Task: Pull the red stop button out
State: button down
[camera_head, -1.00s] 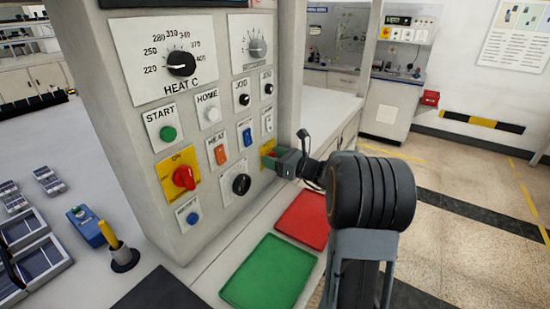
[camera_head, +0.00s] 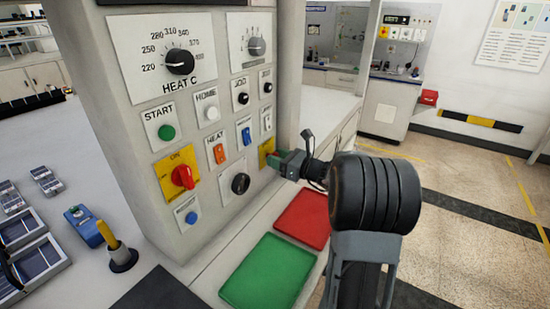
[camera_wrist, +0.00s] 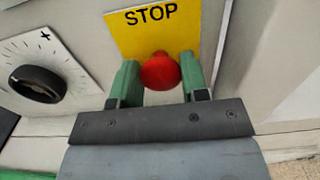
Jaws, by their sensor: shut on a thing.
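The red stop button (camera_wrist: 160,71) is a round mushroom head below the word STOP on a yellow plate (camera_wrist: 148,33) in the wrist view. My gripper (camera_wrist: 160,78) has one green finger on each side of the button and is shut on it. In the head view my gripper (camera_head: 275,158) is at the right edge of the console face. The yellow plate (camera_head: 266,149) shows partly behind the fingers there, and the button itself is hidden.
The grey console (camera_head: 215,230) carries several other controls, including a red rotary switch (camera_head: 183,177) and a black knob (camera_head: 240,183). In the wrist view a black dial (camera_wrist: 37,83) is left of the plate.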

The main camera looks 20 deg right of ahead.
jog(key=c, duration=1)
grip_release()
jog(key=shift+s+d, duration=0.1)
jog(key=shift+d, duration=0.05)
jog(key=shift+c, duration=0.2)
jog(key=shift+o, duration=0.8)
jog(key=shift+s+d, duration=0.1)
jog(key=shift+o, duration=1.2)
jog(key=b+v, duration=0.1)
jog(key=v, duration=1.2)
jog(key=shift+s, duration=0.3)
